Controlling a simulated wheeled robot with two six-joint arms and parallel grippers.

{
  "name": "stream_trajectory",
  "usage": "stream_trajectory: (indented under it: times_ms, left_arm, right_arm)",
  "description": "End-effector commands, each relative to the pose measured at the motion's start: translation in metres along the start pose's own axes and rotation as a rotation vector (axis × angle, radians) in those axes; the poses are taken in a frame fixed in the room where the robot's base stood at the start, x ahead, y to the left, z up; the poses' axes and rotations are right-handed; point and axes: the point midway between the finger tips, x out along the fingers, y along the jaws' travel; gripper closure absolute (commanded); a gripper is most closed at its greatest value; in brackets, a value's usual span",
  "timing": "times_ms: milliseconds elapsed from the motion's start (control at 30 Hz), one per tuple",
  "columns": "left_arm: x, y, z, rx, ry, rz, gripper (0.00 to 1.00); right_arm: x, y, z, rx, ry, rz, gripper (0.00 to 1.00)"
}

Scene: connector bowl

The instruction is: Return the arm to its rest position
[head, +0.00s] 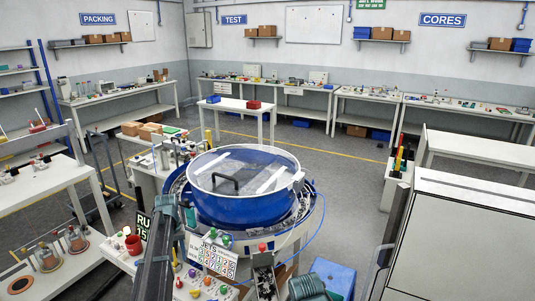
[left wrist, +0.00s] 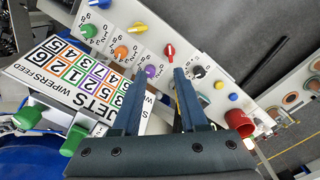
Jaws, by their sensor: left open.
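My left gripper (left wrist: 160,76) is open and empty in the left wrist view, its two dark fingers spread. It hangs over the control panel (left wrist: 222,84) with its coloured knobs, and I see no contact. A red knob (left wrist: 169,51) and a black knob (left wrist: 198,72) lie just past the fingertips. In the head view my left arm (head: 153,265) reaches up from the bottom edge, left of the blue bowl (head: 240,208). The bowl has a clear lid (head: 222,166) with a black handle.
The number card (head: 212,256) stands in front of the bowl. A blue bin (head: 333,276) and a grey cabinet (head: 460,240) are at the right. Open floor (head: 345,190) lies behind the bowl.

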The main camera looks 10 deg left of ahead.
Motion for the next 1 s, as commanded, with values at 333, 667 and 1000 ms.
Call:
stream_trajectory:
  times_ms: [333, 667, 1000]
  left_arm:
    - [0.028, 0.165, 0.185, 0.334, -0.018, -0.048, 0.57]
    - [0.047, 0.223, 0.345, 0.618, -0.02, -0.097, 0.57]
    - [0.049, 0.229, 0.374, 0.676, -0.02, -0.108, 0.57]
  right_arm:
    - [0.029, -0.003, -0.002, -0.001, 0.0, 0.0, 0.5]
    - [0.048, -0.004, -0.003, -0.001, 0.0, 0.001, 0.5]
    - [0.05, -0.005, -0.003, -0.002, 0.0, 0.001, 0.5]
